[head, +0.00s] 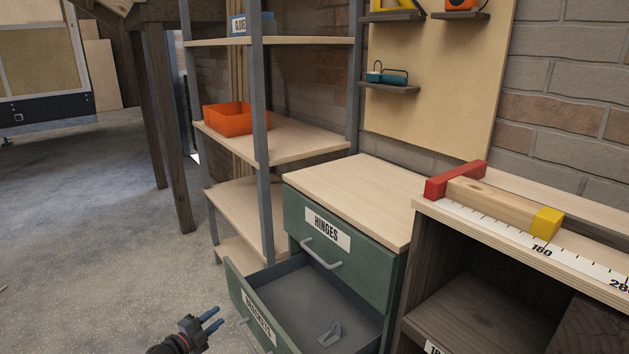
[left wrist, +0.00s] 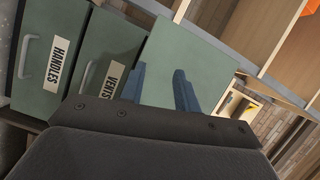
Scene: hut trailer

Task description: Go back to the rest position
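My left gripper (head: 211,320) is low in the head view, just left of the open lower drawer (head: 300,296) of the green cabinet. Its two blue fingers are parted with nothing between them. My right gripper is in neither view. The upper drawer, labelled HINGES (head: 326,230), is shut.
A shelf rack with an orange bin (head: 228,118) stands behind the cabinet. At right, a bench (head: 480,222) carries a wooden bar (head: 490,199) between red and yellow blocks along a ruler. Drawers marked HANDLES (left wrist: 57,60) and VENTS show in the left wrist view. Floor (head: 100,230) at left is clear.

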